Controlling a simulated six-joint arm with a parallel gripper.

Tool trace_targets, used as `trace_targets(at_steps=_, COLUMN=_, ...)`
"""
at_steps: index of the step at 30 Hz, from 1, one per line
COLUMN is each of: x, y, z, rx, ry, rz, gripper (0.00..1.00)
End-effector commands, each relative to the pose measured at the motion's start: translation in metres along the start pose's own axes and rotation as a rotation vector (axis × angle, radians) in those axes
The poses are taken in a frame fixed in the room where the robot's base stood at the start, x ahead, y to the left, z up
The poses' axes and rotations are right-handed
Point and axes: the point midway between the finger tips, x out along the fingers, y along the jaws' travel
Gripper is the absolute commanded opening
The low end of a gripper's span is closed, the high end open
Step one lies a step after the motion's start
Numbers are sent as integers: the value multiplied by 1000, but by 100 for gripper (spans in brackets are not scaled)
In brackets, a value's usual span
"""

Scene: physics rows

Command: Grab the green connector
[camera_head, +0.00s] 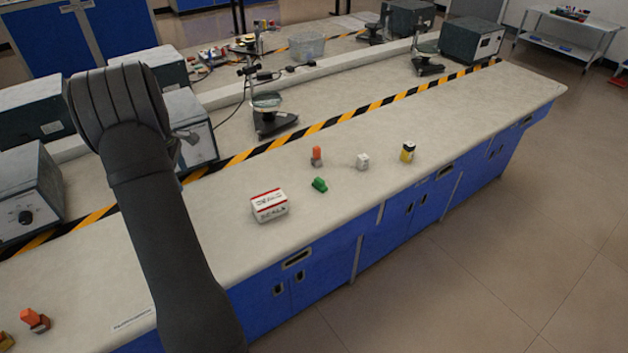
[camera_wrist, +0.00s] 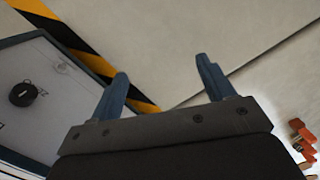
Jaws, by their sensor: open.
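The green connector (camera_head: 319,184) lies on the light bench top in the head view, right of the red-and-white box and just below an orange part. It does not show in the wrist view. My gripper (camera_wrist: 162,85) is open in the wrist view, with its two blue-grey fingers apart and nothing between them. In the head view my arm rises at the left, well left of the connector, and my gripper's fingers are mostly hidden behind the wrist.
A red-and-white box (camera_head: 269,205), an orange part (camera_head: 316,156), a white part (camera_head: 362,161) and a yellow-black part (camera_head: 407,152) stand near the connector. Another orange part (camera_head: 34,320) is at the lower left. Grey instruments (camera_head: 25,195) stand behind the striped tape (camera_head: 330,122).

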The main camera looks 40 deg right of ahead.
Motion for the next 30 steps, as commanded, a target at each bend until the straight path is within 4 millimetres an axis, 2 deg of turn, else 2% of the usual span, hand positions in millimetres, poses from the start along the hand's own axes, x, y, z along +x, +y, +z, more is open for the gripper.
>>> trace_targets(at_steps=1, x=-4, y=6, z=43, rx=-36, ry=-12, rz=31, gripper=75)
trace_targets(at_steps=6, x=-12, y=9, z=172, rx=-236, ry=-90, rz=126, gripper=75)
trace_targets(at_steps=9, x=-16, y=0, z=239, rx=-354, ry=-153, rz=161, gripper=75)
trace_targets(at_steps=13, x=-20, y=-18, z=305, rx=-483, ry=-227, rz=182, gripper=75)
trace_targets(at_steps=15, x=-22, y=-26, z=328, rx=-536, ry=-256, rz=185, gripper=75)
trace_targets(at_steps=17, x=-22, y=-32, z=341, rx=-568, ry=-275, rz=184, gripper=75)
trace_targets(at_steps=22, x=-15, y=-35, z=356, rx=-606, ry=-293, rz=182, gripper=75)
trace_targets(at_steps=30, x=37, y=-21, z=367, rx=-606, ry=-292, rz=180, gripper=75)
